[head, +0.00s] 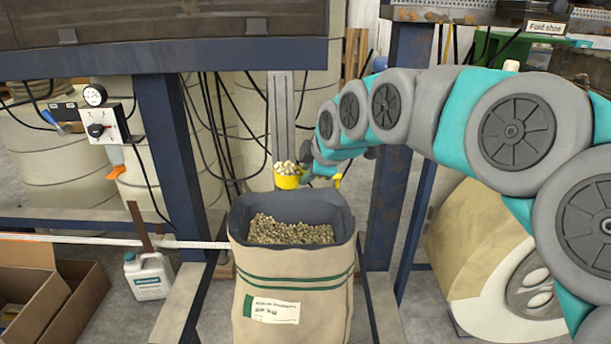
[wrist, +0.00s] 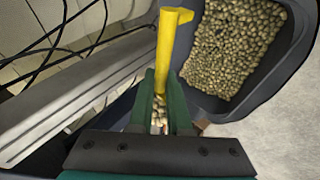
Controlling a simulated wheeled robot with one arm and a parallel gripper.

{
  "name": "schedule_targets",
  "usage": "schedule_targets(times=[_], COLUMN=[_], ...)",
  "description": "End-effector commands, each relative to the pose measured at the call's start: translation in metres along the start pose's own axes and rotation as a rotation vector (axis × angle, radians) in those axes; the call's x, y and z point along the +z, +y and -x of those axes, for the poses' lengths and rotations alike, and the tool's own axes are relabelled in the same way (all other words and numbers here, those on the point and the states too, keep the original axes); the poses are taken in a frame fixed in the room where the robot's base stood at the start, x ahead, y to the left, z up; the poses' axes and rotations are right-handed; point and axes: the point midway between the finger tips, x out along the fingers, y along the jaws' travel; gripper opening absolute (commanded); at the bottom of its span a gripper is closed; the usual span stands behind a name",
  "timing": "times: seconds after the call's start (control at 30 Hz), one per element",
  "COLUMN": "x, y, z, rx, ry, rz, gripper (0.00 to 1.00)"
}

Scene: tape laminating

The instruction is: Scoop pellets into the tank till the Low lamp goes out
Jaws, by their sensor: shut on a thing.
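A yellow scoop (head: 287,182) heaped with pale pellets is held above the back edge of the sack in the head view. My gripper (head: 325,178) is to its right, partly hidden by my arm. In the wrist view my gripper (wrist: 160,88) has its green fingers closed on the yellow scoop handle (wrist: 166,50). A few pellets show between the fingers. The open beige sack (head: 297,285) has a dark liner and holds many pellets (head: 290,230); these pellets also show in the wrist view (wrist: 235,45). I cannot make out a Low lamp or a tank opening.
Blue steel posts (head: 175,150) stand left and right behind the sack. Pale drums (head: 45,150) and hanging black cables are behind. A gauge box (head: 105,122), a white jug (head: 148,275) and a cardboard box (head: 45,290) are at left. A large roll (head: 480,250) is at right.

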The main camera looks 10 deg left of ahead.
Motion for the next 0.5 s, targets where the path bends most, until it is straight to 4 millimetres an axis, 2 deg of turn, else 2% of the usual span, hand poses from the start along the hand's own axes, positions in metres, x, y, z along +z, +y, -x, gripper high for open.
schedule_targets(times=[0.3, 0.5], x=[0.000, 0.001], y=[-0.002, -0.011], z=[0.003, 0.026], rx=[0.000, 0.005], ry=[0.000, 0.001], rz=[0.000, 0.000], gripper=[0.00, 0.00])
